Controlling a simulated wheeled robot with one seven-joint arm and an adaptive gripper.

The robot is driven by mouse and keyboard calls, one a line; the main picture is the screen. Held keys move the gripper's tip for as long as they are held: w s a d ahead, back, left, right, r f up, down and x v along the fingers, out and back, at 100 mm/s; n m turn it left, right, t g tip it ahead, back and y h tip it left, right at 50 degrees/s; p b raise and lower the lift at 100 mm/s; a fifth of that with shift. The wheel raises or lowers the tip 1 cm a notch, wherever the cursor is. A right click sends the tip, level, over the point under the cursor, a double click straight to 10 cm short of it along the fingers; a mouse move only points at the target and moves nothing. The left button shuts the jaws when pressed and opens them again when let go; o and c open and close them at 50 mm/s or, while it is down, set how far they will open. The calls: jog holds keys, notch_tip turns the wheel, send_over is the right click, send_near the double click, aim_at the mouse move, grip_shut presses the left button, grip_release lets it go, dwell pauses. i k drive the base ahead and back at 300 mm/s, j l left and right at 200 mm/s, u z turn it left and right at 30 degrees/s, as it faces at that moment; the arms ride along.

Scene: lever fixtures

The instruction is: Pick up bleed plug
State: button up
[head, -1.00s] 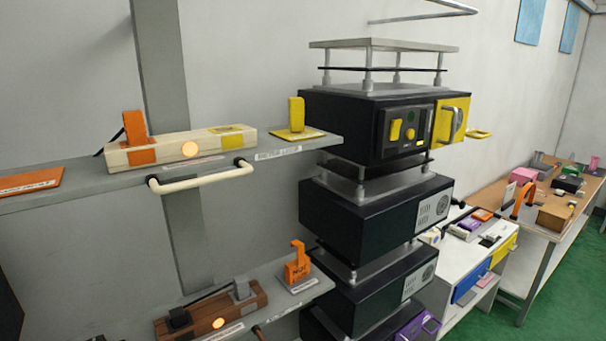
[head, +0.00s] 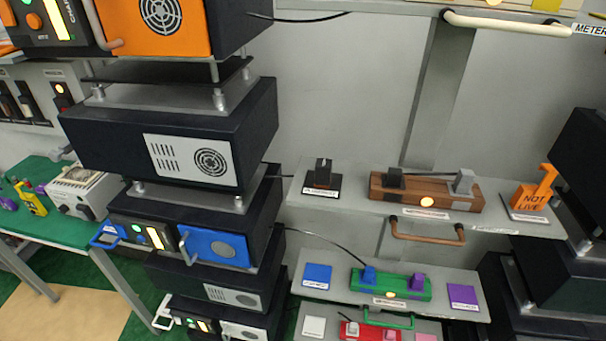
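I cannot tell which thing is the bleed plug, as most labels are too small to read. A dark upright block (head: 322,174) stands on a black labelled pad on the middle shelf. To its right is a brown bar fixture (head: 425,205) with a black block (head: 394,180), a grey block (head: 464,183) and a lit lamp. An orange piece reading "NOT LIVE" (head: 535,196) stands at the shelf's right end. Below, a green bar fixture (head: 392,286) carries a blue block (head: 368,275) and a purple block (head: 417,283). My gripper is out of view.
Stacked black cabinets (head: 180,140) stand left of the shelves, and more dark units (head: 560,262) stand at the right. A copper handle (head: 427,235) juts from the middle shelf (head: 350,200). A green-topped table (head: 55,222) is at far left. A lower shelf carries a red fixture (head: 375,331).

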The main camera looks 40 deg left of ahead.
aim_at(323, 172)
jog(key=u, duration=1.6)
